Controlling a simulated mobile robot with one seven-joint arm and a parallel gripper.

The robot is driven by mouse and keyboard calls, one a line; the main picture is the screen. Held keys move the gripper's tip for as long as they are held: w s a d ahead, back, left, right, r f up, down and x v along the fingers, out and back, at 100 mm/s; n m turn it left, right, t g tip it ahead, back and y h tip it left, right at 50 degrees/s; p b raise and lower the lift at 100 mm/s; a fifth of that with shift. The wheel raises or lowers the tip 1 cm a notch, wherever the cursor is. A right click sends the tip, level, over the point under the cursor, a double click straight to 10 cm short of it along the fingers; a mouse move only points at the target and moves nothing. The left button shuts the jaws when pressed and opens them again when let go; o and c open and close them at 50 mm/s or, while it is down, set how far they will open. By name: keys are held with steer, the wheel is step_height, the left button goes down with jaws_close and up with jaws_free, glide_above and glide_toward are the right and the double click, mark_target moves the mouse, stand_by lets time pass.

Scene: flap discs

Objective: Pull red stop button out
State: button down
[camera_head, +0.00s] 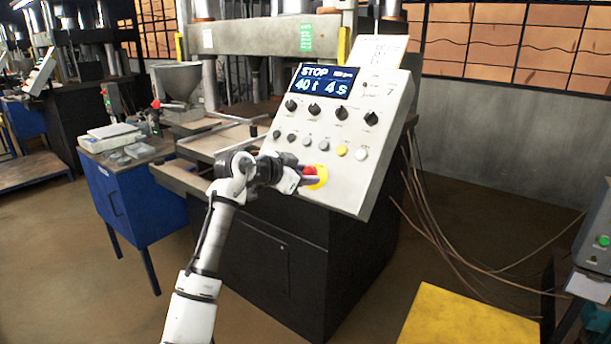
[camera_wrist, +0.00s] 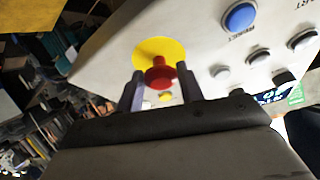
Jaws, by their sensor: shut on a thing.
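The red stop button (camera_head: 310,170) sits on a round yellow backing (camera_head: 322,177) at the lower left of the white control panel (camera_head: 345,200). In the wrist view the red button (camera_wrist: 159,74) stands out from the yellow disc (camera_wrist: 150,52), its cap and narrower neck both visible. My gripper (camera_head: 308,178) reaches in from the left at the panel. In the wrist view my gripper's two fingers (camera_wrist: 160,88) stand on either side of the button and are shut on it. The exact finger contact is small and hard to make out.
The panel display (camera_head: 324,80) reads "STOP" and "40t 4s". Black knobs (camera_head: 341,113) and a row of small buttons (camera_head: 342,151) lie above the stop button. A blue cabinet (camera_head: 125,200) stands left. Cables (camera_head: 430,215) hang at right, near a yellow surface (camera_head: 465,318).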

steer(key=c, duration=1.2)
jaws_free()
steer(key=shift+s+r, duration=0.1)
steer(key=shift+c, duration=0.2)
steer(key=o, duration=0.3)
steer(key=shift+s+a+r, duration=0.1)
steer(key=b+v, duration=0.4)
steer(key=v, duration=0.9)
steer(key=shift+s+a, duration=0.25)
steer(key=shift+a, duration=0.05)
